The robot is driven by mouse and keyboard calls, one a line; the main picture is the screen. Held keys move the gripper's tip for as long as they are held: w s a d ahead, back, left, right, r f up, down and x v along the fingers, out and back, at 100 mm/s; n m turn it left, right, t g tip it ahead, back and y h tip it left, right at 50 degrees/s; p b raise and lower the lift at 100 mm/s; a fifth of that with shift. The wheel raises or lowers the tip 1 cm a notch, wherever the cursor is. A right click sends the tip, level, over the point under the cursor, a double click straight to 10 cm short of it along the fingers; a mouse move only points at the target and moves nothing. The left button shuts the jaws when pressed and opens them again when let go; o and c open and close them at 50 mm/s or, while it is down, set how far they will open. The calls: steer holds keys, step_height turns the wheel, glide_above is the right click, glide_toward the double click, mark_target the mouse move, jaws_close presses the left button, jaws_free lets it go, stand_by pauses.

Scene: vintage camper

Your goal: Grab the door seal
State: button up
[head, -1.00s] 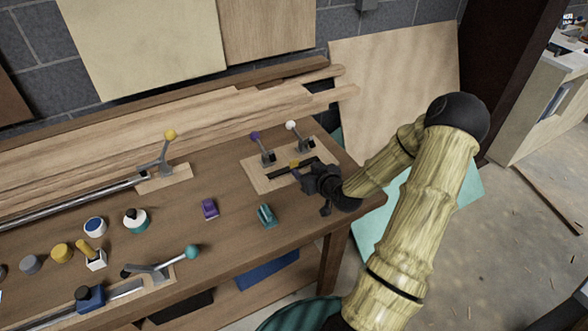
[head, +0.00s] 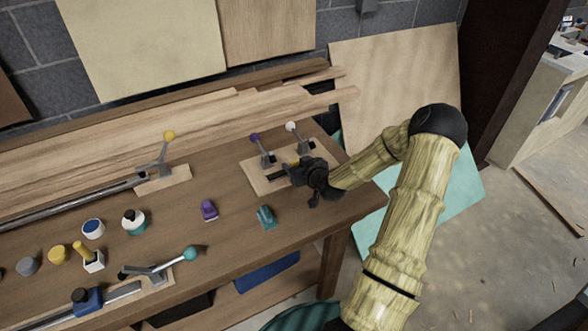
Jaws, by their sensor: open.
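A short dark strip (head: 277,177), which looks like the door seal, lies on a light wooden board (head: 258,187) at the right end of the workbench. A small yellow piece (head: 292,162) sits against it. My gripper (head: 298,176) is open and hangs over the strip's right part, hiding much of it. I cannot tell whether the fingers touch the strip or are above it. Two toggle clamps, one with a purple knob (head: 255,137) and one with a white knob (head: 291,126), stand on the board behind the strip.
A purple block (head: 209,210) and a teal block (head: 265,217) stand in front of the board. A yellow-knobbed clamp (head: 169,136) and a teal-knobbed clamp (head: 190,253) are further left, near bottles and jars. Long planks (head: 150,125) lie along the back.

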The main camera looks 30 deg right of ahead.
stand_by(0.4)
steer(key=c, duration=1.1)
steer(key=shift+o, duration=0.2)
steer(key=shift+r, duration=0.15)
